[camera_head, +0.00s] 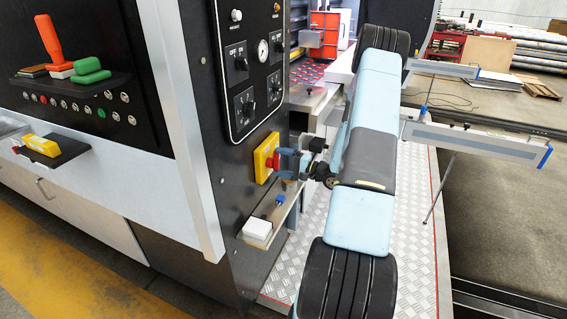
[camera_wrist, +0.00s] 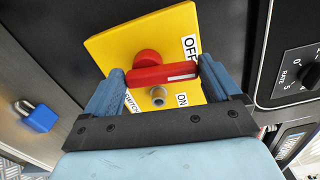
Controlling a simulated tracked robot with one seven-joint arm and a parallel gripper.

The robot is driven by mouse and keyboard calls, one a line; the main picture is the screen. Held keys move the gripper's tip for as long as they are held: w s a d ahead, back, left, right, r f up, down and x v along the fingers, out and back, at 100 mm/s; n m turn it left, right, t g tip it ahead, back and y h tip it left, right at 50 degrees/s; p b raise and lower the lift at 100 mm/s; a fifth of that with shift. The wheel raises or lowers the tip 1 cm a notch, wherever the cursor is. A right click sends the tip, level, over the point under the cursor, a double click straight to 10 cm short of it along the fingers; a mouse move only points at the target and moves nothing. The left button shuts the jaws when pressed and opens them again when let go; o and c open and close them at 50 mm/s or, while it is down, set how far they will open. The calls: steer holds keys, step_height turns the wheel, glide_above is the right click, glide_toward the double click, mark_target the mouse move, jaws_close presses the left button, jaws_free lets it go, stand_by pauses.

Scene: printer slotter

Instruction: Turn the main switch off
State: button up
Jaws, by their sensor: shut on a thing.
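The main switch is a red knob on a yellow square plate (camera_head: 262,158) on the black machine panel. In the wrist view the yellow plate (camera_wrist: 131,48) carries the labels "OFF" at upper right and "ON" at lower right. The red handle (camera_wrist: 150,75) lies nearly level in that view, its white-marked end toward the right, between the two labels. My gripper (camera_wrist: 162,82) has its two blue fingers at either end of the handle, shut on it. In the head view my gripper (camera_head: 287,163) reaches the switch from the right and partly hides it.
A control panel with dials (camera_head: 240,60) is above the switch. Below is a shelf with a white box (camera_head: 257,229) and a blue padlock (camera_head: 280,199); the padlock (camera_wrist: 40,116) also shows in the wrist view. A tread-plate walkway (camera_head: 413,190) lies to the right.

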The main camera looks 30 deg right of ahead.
steer(key=shift+s+f+n, duration=0.1)
steer(key=shift+f+n, duration=0.05)
steer(key=shift+n, duration=0.45)
steer(key=shift+s+a+f, duration=0.1)
steer(key=shift+a, duration=0.05)
steer(key=o, duration=0.8)
steer(key=shift+c, duration=0.2)
steer(key=v, duration=1.3)
steer(key=shift+s+d, duration=0.2)
steer(key=shift+d, duration=0.05)
